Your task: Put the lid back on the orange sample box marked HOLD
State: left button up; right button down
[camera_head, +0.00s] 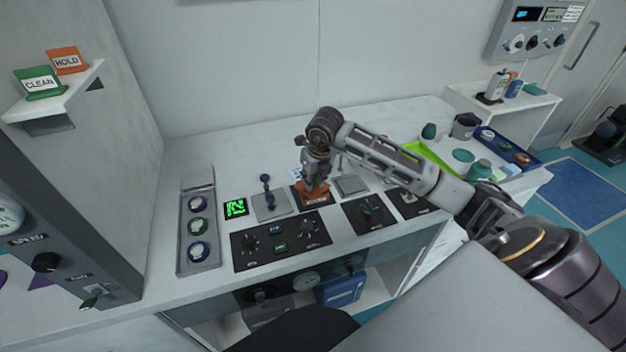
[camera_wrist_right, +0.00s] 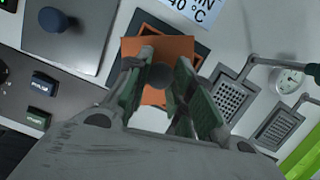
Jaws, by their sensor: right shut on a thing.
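My right gripper (camera_head: 314,178) reaches down over an orange piece (camera_head: 314,197) on the bench, between the lever plate and a grey plate. In the right wrist view the gripper (camera_wrist_right: 163,85) has its fingers on either side of a dark round knob (camera_wrist_right: 161,75) and is shut on it. The knob stands on a square orange lid (camera_wrist_right: 150,48), which lies over a dark square area. The gripper hides much of the orange piece in the head view. I cannot tell whether the lid is seated on a box. My left gripper is not in view.
An orange HOLD sign (camera_head: 67,61) and a green CLEAN sign (camera_head: 39,83) stand on a shelf at the left. A lever plate (camera_head: 284,204) is close left of the gripper. Knob panels (camera_head: 243,265) lie in front. A lime tray (camera_head: 437,158) is at the right.

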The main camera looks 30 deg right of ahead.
jog(key=c, duration=1.2)
grip_release()
jog(key=shift+o, duration=0.2)
jog(key=o, duration=0.5)
jog(key=shift+r, duration=0.15)
